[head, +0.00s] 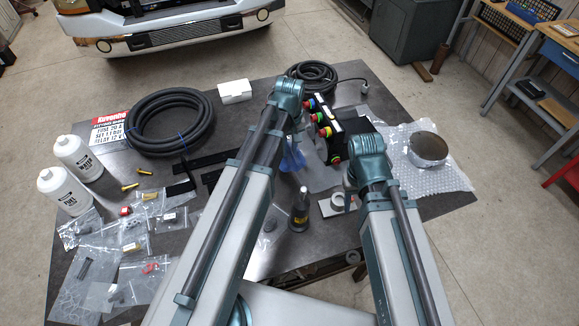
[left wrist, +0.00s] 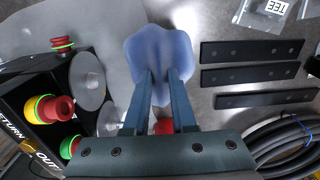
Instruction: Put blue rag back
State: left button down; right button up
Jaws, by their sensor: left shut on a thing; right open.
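The blue rag (head: 292,157) shows in the head view just below my left wrist, left of the black button box (head: 335,132). In the left wrist view the rag (left wrist: 158,62) is a soft, pale blue bunched cloth. My left gripper (left wrist: 162,75) is shut on it, with both fingers pressed into its middle. I cannot tell whether the rag touches the table. My right gripper (head: 350,184) is mostly hidden under its own wrist, right of the dark bottle (head: 299,210), and is open; I see nothing in it.
A coiled black hose (head: 172,122) and flat black bars (head: 205,160) lie left of the rag. Bubble wrap (head: 445,178) with a silver roll (head: 428,148) is at the right. White bottles (head: 75,157) and small parts bags (head: 130,235) fill the left side. Coloured buttons (left wrist: 50,108) stand close to the left gripper.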

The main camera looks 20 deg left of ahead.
aim_at(290, 161)
pick_arm(q)
jog(key=shift+f+b, duration=2.65)
jog(key=shift+f, duration=0.7)
pick_arm(e)
jog(key=shift+f, duration=3.3)
pick_arm(q)
jog(key=shift+r, duration=0.15)
pick_arm(e)
jog(key=shift+r, duration=0.15)
pick_arm(q)
jog(key=c, duration=1.2)
grip_release()
jog(key=shift+f, duration=0.2)
pick_arm(e)
jog(key=shift+f, duration=0.2)
pick_arm(q)
jog(key=o, duration=0.5)
jog(key=shift+c, duration=0.2)
jog(key=shift+r, duration=0.15)
pick_arm(e)
jog(key=shift+r, duration=0.1)
